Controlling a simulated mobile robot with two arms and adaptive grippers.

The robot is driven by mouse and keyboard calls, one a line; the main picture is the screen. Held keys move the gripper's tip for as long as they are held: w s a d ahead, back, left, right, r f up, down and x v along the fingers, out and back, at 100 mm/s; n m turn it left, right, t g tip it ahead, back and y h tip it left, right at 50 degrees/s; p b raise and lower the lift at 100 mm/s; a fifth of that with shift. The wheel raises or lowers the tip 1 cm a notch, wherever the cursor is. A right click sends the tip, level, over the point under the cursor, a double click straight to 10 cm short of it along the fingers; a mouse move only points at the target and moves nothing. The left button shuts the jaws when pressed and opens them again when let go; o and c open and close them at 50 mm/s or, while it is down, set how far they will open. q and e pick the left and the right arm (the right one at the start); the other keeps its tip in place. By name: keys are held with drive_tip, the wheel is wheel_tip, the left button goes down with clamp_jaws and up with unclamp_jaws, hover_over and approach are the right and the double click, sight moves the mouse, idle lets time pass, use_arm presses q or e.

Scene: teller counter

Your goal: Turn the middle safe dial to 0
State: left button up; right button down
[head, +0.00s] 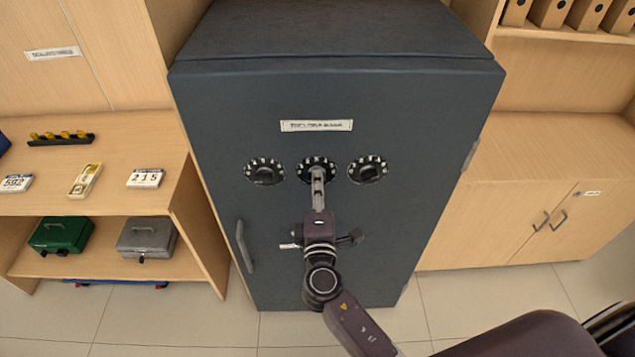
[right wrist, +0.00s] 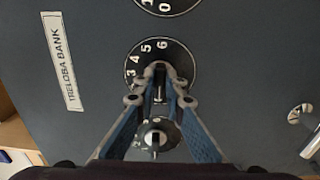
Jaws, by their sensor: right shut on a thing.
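The middle safe dial (head: 305,167) is a black disc with white numerals on the dark blue-grey safe door (head: 260,110). My right gripper (head: 317,172) reaches up in front of it and covers its centre. In the right wrist view the fingertips of my right gripper (right wrist: 160,76) are closed on the knob of the middle dial (right wrist: 138,62). The numerals 3, 4, 5 and 6 show around its rim there; the 0 and the pointer are hidden or too small to read. My left gripper is in neither view.
The left dial (head: 264,171) and the right dial (head: 368,169) flank the middle one closely. A door handle (head: 245,246) stands out at lower left. A label (head: 317,125) is above the dials. Shelves with cash boxes (head: 62,235) stand left, a wooden cabinet (head: 545,222) right.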

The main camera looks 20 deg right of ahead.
drive_tip(key=shift+f, duration=0.1)
drive_tip(key=c, duration=2)
unclamp_jaws()
drive_tip(key=v, duration=1.2)
drive_tip(key=s+d+f+m+g+y, duration=0.1)
drive_tip(key=s+f+g, duration=0.2)
drive_tip(key=f, duration=0.8)
drive_tip(key=s+f+g+y, duration=0.1)
drive_tip(key=s+f+g, duration=0.15)
drive_tip(key=f, duration=0.85)
drive_tip(key=s+d+f+m+g+y, duration=0.1)
drive_tip(key=s+f+g, duration=0.2)
drive_tip(key=f, duration=0.8)
drive_tip(key=s+d+f+m+g, duration=0.2)
drive_tip(key=s+f+m, duration=0.1)
drive_tip(key=s+f, duration=0.4)
drive_tip(key=s+d+f+m+g+y+b, duration=0.1)
drive_tip(key=s+d+f+m+g, duration=0.2)
drive_tip(key=s+f, duration=0.5)
drive_tip(key=s+d+f+m+g+y, duration=0.1)
drive_tip(key=s+f, duration=0.6)
drive_tip(key=s, duration=0.8)
drive_tip(key=shift+s+d+f+m+g, duration=0.1)
drive_tip(key=shift+d+m+g, duration=0.35)
drive_tip(key=shift+m, duration=0.45)
drive_tip(key=shift+s+d+f+m+g, duration=0.15)
drive_tip(key=shift+d+m+g, duration=0.25)
drive_tip(key=shift+m, duration=0.5)
